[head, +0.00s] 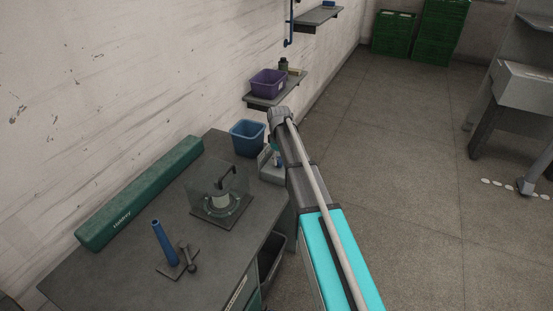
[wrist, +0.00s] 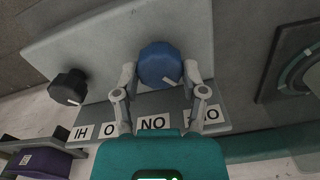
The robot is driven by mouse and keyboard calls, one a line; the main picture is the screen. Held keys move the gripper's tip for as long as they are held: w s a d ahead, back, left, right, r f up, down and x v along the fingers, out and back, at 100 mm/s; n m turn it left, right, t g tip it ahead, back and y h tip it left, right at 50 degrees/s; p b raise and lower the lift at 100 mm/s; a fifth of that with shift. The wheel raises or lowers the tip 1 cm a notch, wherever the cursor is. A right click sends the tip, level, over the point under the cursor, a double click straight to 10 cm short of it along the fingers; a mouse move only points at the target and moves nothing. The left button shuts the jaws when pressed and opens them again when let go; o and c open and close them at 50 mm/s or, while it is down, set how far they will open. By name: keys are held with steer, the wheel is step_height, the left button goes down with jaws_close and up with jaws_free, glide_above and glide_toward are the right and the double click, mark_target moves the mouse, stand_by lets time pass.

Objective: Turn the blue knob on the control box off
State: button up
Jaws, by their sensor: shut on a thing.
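The blue knob (wrist: 160,64) is on the pale sloping face of the control box (wrist: 105,42) in the wrist view. Its white pointer mark points down and slightly right. My gripper (wrist: 161,74) has a finger on each side of the blue knob and is shut on it. A black knob (wrist: 69,87) sits to the left on the same box. Label plates (wrist: 153,122) with letters such as NO and O lie below the knobs, partly covered by my fingers. In the head view, the control box (head: 270,168) is mostly hidden behind my arm.
The dark workbench (head: 110,270) carries a long green case (head: 140,194), a clear-walled device (head: 221,203), a blue tube on a stand (head: 165,243) and a blue bin (head: 247,137). A wall shelf (head: 290,90) holds a purple bin (head: 268,83).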

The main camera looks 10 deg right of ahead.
steer(key=shift+w, duration=0.15)
steer(key=o, duration=1.1)
steer(key=shift+o, duration=0.2)
